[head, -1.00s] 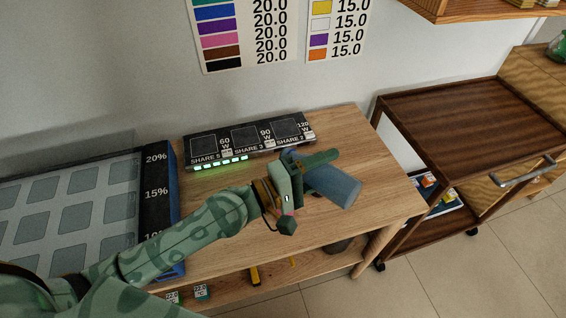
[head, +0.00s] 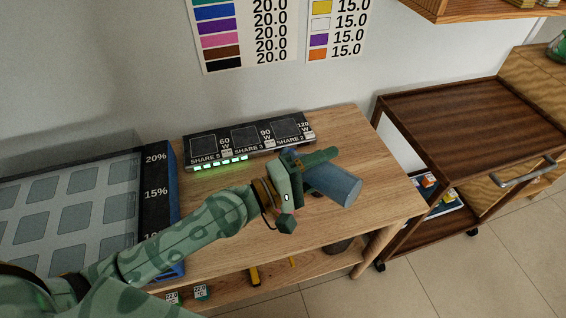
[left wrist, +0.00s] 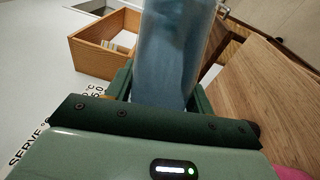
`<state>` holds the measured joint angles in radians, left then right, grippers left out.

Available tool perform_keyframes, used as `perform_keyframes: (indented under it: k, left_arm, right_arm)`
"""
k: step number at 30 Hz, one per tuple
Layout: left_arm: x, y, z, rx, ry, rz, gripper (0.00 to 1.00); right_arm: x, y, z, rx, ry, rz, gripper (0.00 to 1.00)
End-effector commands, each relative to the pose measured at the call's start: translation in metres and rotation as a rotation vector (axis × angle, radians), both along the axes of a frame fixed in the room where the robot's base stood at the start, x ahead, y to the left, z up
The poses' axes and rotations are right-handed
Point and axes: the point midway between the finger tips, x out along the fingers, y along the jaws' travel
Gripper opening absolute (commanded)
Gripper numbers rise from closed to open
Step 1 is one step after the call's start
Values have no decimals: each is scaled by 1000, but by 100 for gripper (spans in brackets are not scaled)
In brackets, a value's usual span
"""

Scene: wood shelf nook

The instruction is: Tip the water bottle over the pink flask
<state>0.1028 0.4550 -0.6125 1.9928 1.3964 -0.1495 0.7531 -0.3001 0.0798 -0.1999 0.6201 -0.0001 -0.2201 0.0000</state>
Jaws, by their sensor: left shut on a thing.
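The water bottle (head: 338,186) is a translucent blue-grey cylinder. My left gripper (head: 312,170) is shut on it and holds it over the wooden table. In the head view the bottle looks tilted, one end pointing to the lower right. In the left wrist view the bottle (left wrist: 168,50) rises between the fingers (left wrist: 160,92). A pink patch (left wrist: 292,173), perhaps the pink flask, shows at the lower right corner of that view. In the head view the flask is hidden, probably behind my gripper. My right gripper is not in view.
A black panel (head: 248,146) with green lights lies at the back of the wooden table (head: 382,182). A blue-edged board (head: 158,190) stands at left. A dark wooden cart (head: 450,115) stands at right. The table's right part is clear.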

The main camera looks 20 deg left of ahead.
Motion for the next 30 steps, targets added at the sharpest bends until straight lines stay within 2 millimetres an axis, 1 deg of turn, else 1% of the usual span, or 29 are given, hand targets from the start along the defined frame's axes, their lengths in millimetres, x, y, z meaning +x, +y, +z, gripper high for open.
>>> perform_keyframes:
  k: [30]
  left_arm:
    - [1,1,4,-41,18,0,20]
  right_arm:
    - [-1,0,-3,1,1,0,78]
